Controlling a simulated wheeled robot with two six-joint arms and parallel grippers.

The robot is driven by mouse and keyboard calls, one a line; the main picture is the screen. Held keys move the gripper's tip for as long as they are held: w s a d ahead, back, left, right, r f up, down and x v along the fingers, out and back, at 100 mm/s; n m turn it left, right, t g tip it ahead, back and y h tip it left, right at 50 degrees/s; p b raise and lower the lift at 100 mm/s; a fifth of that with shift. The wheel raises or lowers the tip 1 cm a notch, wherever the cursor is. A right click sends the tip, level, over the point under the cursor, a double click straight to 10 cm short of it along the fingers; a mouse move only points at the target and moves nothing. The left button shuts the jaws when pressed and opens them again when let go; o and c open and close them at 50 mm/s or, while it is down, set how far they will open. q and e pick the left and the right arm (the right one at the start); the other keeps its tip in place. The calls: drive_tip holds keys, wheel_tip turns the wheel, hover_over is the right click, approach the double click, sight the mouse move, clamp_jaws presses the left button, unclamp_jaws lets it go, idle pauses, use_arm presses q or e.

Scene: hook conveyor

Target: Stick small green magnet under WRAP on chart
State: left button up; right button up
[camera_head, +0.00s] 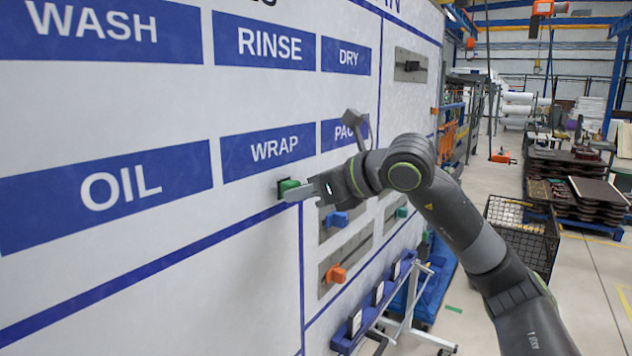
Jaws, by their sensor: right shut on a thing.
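The white chart (235,280) fills the left side and carries blue label bars. The WRAP label (268,150) sits in the lower row, between OIL (110,192) and PACK (344,133). The small green magnet (288,187) is at the chart just below the WRAP label, above the blue line. My right gripper (291,193) is shut on the green magnet. A dark square shows behind the magnet; whether the magnet touches the chart is hard to tell. My left gripper is not in view.
Right of the chart's vertical blue line are grey plates with a blue magnet (338,218), an orange magnet (336,274) and another green magnet (401,212). A blue rack (372,305) stands below. A wire basket (520,238) and stacked pallets lie beyond, right of my arm.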

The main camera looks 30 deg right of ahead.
drive_tip(key=shift+w+a, duration=0.1)
drive_tip(key=shift+w, duration=0.15)
drive_tip(key=shift+w+a, duration=0.15)
drive_tip(key=shift+w, duration=0.2)
idle(0.9)
drive_tip(key=o, duration=1)
drive_tip(key=shift+s, duration=0.1)
drive_tip(key=shift+c, duration=0.2)
drive_tip(key=b+v, duration=1)
drive_tip(key=v, duration=0.7)
drive_tip(key=shift+s+r, duration=0.2)
drive_tip(key=shift+r, duration=0.05)
